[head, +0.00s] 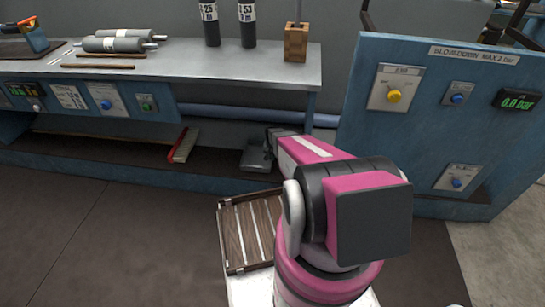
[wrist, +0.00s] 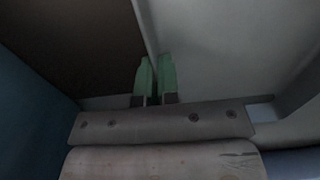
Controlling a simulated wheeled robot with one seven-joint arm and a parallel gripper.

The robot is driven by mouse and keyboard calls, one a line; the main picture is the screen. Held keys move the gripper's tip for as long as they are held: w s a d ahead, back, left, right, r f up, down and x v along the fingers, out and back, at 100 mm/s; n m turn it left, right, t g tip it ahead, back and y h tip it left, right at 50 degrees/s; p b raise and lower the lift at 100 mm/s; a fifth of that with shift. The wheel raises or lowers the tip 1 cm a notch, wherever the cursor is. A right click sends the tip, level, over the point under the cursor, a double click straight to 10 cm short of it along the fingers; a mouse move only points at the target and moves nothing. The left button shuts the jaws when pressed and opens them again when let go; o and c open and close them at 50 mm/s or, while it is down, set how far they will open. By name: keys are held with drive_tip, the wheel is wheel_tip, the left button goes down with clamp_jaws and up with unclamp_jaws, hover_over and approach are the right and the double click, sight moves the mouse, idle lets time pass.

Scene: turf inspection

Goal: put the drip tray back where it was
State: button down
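The drip tray (head: 256,160) is a grey metal tray on the low shelf under the bench, just left of my arm's far end in the head view. In the wrist view its grey wall (wrist: 225,45) fills the upper right. My gripper (wrist: 155,78) has green fingertips, close together, one on each side of the tray's thin edge. It looks shut on that edge. In the head view my arm hides the fingers and part of the tray.
A red-backed brush (head: 185,145) lies on the low shelf (head: 110,150), left of the tray. The bench top (head: 220,65) overhangs it. A blue control panel (head: 430,130) stands to the right. A slatted wooden crate (head: 233,240) is in front, beside my arm.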

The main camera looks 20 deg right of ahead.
drive_tip(key=shift+f, duration=0.15)
drive_tip(key=c, duration=1.4)
unclamp_jaws()
drive_tip(key=shift+o, duration=0.2)
wheel_tip(320, 180, up, 12)
drive_tip(key=s+a+r+n, duration=0.2)
drive_tip(key=s+a+r, duration=0.1)
drive_tip(key=s+r, duration=0.7)
drive_tip(key=s+a+r+n, duration=0.2)
drive_tip(key=s+a+r, duration=0.2)
drive_tip(key=s+r, duration=0.7)
drive_tip(key=shift+s+a+n, duration=0.25)
drive_tip(key=shift+s+n, duration=0.05)
